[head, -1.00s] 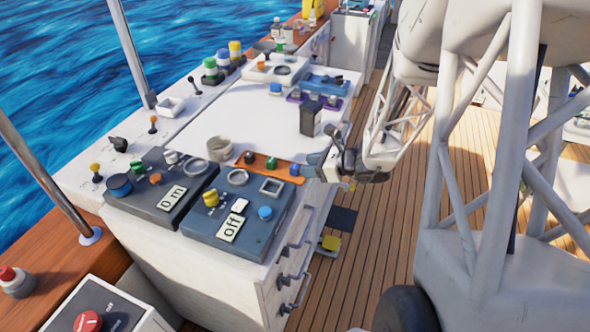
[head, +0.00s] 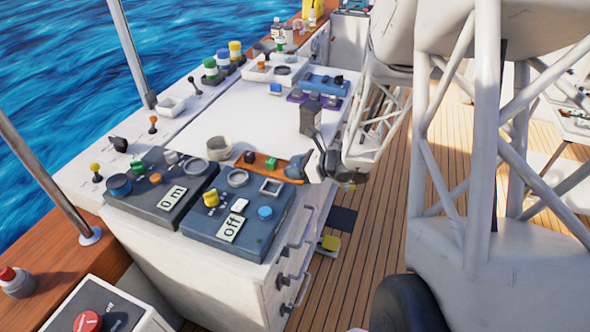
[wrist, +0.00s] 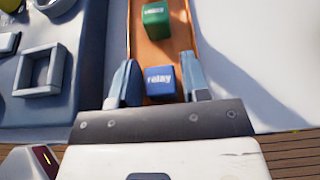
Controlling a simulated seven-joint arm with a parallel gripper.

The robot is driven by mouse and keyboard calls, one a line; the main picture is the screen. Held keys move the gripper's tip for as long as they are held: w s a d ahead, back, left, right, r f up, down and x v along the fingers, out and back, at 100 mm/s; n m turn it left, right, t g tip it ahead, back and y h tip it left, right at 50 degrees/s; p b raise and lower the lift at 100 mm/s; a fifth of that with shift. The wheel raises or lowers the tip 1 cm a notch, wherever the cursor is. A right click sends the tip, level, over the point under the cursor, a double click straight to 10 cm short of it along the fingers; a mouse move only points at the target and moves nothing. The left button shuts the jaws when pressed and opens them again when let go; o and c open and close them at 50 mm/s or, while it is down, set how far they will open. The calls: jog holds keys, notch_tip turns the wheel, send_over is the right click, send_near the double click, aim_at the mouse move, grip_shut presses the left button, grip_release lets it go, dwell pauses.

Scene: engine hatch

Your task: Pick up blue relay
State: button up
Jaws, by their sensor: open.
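The blue relay (wrist: 161,82) is a small cube with "relay" in white letters. In the wrist view it lies on the orange tray (wrist: 146,48), between my gripper's two fingers (wrist: 160,84), with a gap at each side. The fingers are open and hold nothing. In the head view my gripper (head: 305,165) is low over the right end of the orange tray (head: 260,170) and hides the blue relay. A green relay (wrist: 155,21) sits farther along the tray, also in the head view (head: 271,163).
A black relay (head: 250,157) sits at the tray's left end. A dark upright box (head: 310,119) stands behind my gripper. The white top (head: 245,115) has free room.

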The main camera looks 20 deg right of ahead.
dwell(0.4)
jog(key=c, duration=0.7)
jog(key=shift+r, duration=0.1)
jog(key=shift+r, duration=1.65)
jog(key=s+a, duration=0.1)
jog(key=s, duration=0.4)
jog(key=s+a+r, duration=0.1)
jog(key=s, duration=0.4)
jog(key=s+a, duration=0.1)
jog(key=s, duration=0.4)
jog(key=shift+s+r, duration=0.25)
jog(key=shift+s, duration=0.15)
jog(key=shift+d, duration=0.1)
